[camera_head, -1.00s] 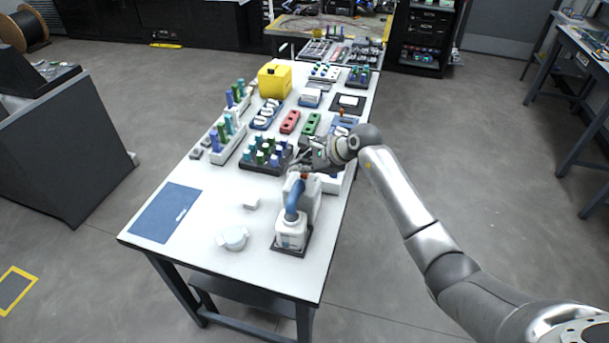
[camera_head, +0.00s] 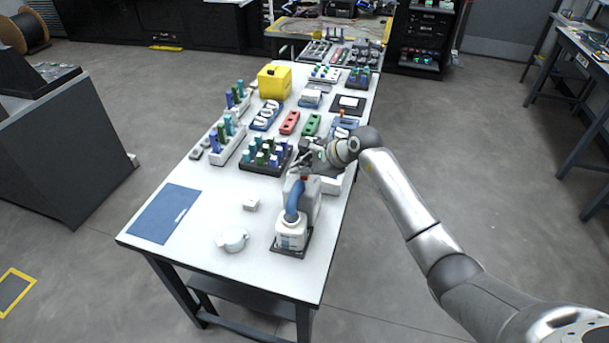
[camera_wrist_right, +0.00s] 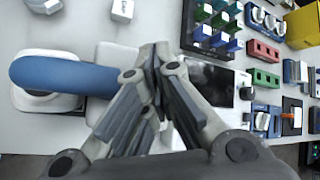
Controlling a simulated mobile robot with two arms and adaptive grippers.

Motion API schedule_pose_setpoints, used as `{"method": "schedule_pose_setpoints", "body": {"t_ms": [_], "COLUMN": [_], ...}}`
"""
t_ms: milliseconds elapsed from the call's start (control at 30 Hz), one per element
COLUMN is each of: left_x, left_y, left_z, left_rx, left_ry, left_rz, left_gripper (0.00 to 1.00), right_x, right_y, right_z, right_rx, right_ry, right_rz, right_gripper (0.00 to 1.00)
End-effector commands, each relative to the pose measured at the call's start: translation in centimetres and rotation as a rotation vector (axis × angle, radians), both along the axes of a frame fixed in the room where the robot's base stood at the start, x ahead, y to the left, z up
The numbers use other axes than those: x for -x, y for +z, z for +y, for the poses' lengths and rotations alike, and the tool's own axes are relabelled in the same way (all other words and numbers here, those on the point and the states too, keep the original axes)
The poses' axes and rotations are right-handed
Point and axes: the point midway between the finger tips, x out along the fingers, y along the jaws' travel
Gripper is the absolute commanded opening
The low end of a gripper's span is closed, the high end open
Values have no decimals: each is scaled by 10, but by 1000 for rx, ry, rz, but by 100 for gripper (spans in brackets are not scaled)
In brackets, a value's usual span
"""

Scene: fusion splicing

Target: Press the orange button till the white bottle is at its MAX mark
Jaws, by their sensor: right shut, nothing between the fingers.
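The white bottle (camera_head: 291,235) stands upright on a dark base near the table's front edge, under a blue curved spout (camera_head: 292,202). The spout comes from a white dispenser body (camera_head: 311,206) behind it. The bottle's MAX mark and fill level are too small to read. My right gripper (camera_head: 303,173) is shut and empty, its fingertips at the top of the dispenser. A small trace of orange shows by the fingertips in the head view; the button is mostly hidden. In the right wrist view, the closed fingertips (camera_wrist_right: 155,48) are over the white dispenser body (camera_wrist_right: 112,58). My left gripper is out of view.
A blue mat (camera_head: 164,213) is at the front left. A yellow box (camera_head: 274,81) stands farther back.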

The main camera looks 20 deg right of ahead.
Motion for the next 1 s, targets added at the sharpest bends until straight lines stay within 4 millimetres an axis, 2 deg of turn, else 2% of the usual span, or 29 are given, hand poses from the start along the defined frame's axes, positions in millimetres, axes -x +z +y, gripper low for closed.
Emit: {"method": "schedule_pose_setpoints", "body": {"t_ms": [400,767,1000], "left_x": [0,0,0], "left_y": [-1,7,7], "left_z": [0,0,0], "left_rx": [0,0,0], "left_ry": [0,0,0], "left_rz": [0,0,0], "left_gripper": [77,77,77], "right_x": [0,0,0], "right_y": [-2,15,16], "right_z": [0,-1,0], "right_rx": [0,2,1], "right_ry": [0,-1,0], "right_rz": [2,1,1], "right_gripper": [0,0,0]}}
